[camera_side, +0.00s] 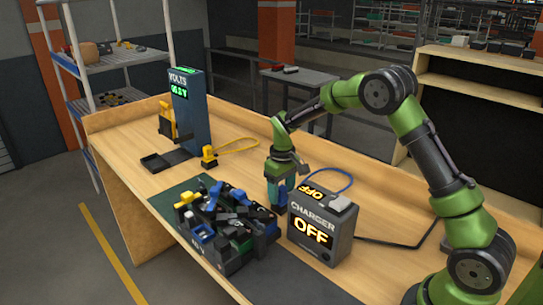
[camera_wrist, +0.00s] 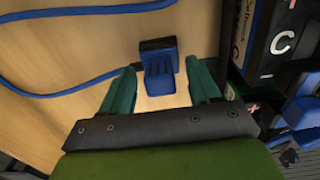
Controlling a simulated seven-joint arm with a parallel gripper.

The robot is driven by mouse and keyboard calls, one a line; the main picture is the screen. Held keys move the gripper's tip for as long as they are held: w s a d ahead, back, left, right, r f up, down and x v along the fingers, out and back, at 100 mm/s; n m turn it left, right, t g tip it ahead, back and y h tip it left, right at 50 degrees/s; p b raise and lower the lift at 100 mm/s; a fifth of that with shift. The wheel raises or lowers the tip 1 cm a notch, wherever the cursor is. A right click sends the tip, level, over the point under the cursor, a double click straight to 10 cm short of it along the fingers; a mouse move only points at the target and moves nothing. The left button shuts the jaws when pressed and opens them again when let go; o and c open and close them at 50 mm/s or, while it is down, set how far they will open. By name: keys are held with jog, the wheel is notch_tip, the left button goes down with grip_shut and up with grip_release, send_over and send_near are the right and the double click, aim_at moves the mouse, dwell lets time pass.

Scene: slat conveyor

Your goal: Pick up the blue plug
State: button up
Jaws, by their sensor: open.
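The blue plug (camera_wrist: 158,72) has a ribbed blue body and a black end, and lies on the wooden bench in the wrist view. A blue cable (camera_wrist: 78,18) runs near it and curves round to the left. My gripper (camera_wrist: 161,82) is open, with one teal finger on each side of the plug. The plug sits between the fingertips, with a gap on both sides. In the side view my gripper (camera_side: 281,192) points down just left of the charger (camera_side: 318,228). A small blue patch shows under the fingers there, mostly hidden by them.
The charger reads OFF and stands close to the right of my gripper. A dark bin (camera_side: 228,232) of mixed blue, black and yellow pieces is close to the left. A volts meter (camera_side: 190,105) and a yellow plug (camera_side: 209,156) stand farther back. Bench between is clear.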

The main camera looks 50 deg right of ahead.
aim_at(281, 187)
jog(key=c, duration=1)
jog(key=shift+r, duration=7.25)
jog(key=shift+c, duration=0.2)
jog(key=n, duration=1.8)
jog(key=w+a, duration=0.3)
jog(key=a, duration=2.1)
jog(key=shift+a, duration=0.4)
